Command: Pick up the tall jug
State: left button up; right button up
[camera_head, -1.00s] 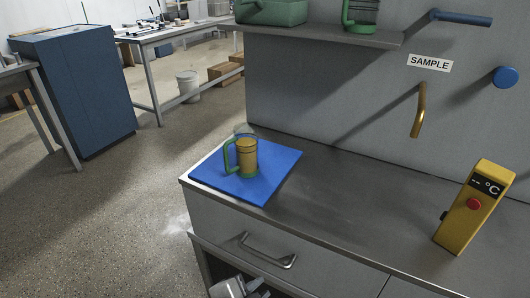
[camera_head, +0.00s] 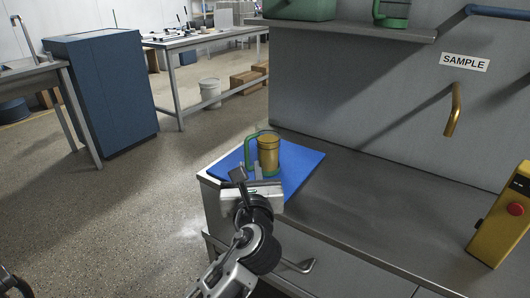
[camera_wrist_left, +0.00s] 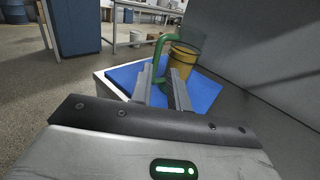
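The tall jug, a yellow cylinder with a green handle, (camera_head: 268,150) stands upright on a blue mat (camera_head: 306,166) at the left end of the metal counter. Its handle is on its left side. My left gripper (camera_head: 247,173) is in front of the jug, low over the near side of the mat, open and empty. In the left wrist view its two fingers (camera_wrist_left: 160,88) point at the jug (camera_wrist_left: 181,62), with the green handle beyond the gap between them. I cannot tell whether a finger touches the handle. The right gripper is not in view.
A shelf (camera_head: 345,28) above the counter holds a green container (camera_head: 300,8) and a green-handled jug (camera_head: 391,12). A brass hook (camera_head: 455,112) sticks out of the wall. The middle of the counter is clear.

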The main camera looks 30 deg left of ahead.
aim_at(247, 150)
pick_arm(q)
jog(key=x, duration=0.9)
jog(key=shift+w+a+f+b, duration=0.15)
jog(key=shift+a+f+b, duration=0.05)
jog(key=shift+b, duration=0.15)
grip_shut()
